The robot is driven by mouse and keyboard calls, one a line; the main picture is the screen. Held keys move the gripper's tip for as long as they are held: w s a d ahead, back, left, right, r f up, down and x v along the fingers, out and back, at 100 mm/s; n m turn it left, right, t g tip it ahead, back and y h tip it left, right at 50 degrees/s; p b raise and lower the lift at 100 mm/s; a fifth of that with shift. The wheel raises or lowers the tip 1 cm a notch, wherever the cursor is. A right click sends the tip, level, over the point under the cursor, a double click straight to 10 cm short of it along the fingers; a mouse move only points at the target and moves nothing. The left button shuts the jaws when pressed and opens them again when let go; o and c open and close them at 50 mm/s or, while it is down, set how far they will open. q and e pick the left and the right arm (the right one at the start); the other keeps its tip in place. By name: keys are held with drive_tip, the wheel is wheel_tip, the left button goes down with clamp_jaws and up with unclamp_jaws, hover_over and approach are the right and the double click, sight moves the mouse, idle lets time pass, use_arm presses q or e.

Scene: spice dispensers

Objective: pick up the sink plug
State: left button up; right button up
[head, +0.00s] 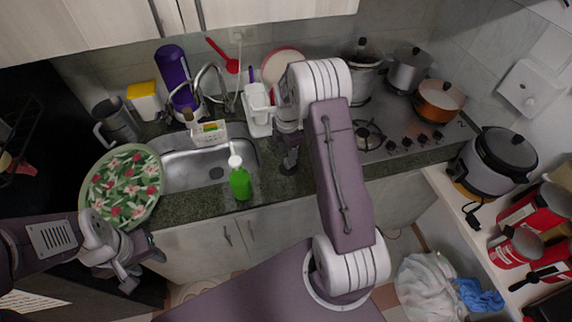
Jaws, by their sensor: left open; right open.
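A small dark round piece (287,169), which may be the sink plug, shows on the dark counter just right of the sink. It is partly covered by my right gripper (290,160), so I cannot tell its full shape. My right gripper points down over the counter there, open; whether it touches the piece cannot be told. The metal sink (182,170) has a dark round drain (216,173) in its floor. My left gripper (128,280) is open and empty, low at the left, in front of the counter.
A green soap bottle (240,183) stands at the sink's front right edge. A floral round tray (122,187) lies left of the sink. A white rack (258,110) stands behind my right gripper. The stove (400,125) with pots is to the right.

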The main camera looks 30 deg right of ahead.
drive_tip(key=shift+f, duration=0.35)
drive_tip(key=f, duration=0.1)
drive_tip(key=f+p, duration=0.1)
drive_tip(key=f, duration=0.1)
drive_tip(key=shift+s+d+f+p, duration=0.25)
drive_tip(key=shift+s+f+p, duration=0.1)
drive_tip(key=shift+f+p, duration=0.05)
drive_tip(key=shift+w+f, duration=0.1)
drive_tip(key=shift+f, duration=0.1)
drive_tip(key=shift+w+a+f, duration=0.1)
drive_tip(key=shift+w+a, duration=0.05)
drive_tip(key=shift+w, duration=0.05)
drive_tip(key=c, duration=1)
drive_tip(key=shift+s, duration=0.15)
clamp_jaws()
use_arm(q)
drive_tip(key=shift+s+d+r, duration=0.15)
drive_tip(key=shift+s+r, duration=0.05)
drive_tip(key=shift+r, duration=0.3)
drive_tip(key=shift+s+d+r, duration=0.15)
drive_tip(key=shift+r, duration=0.35)
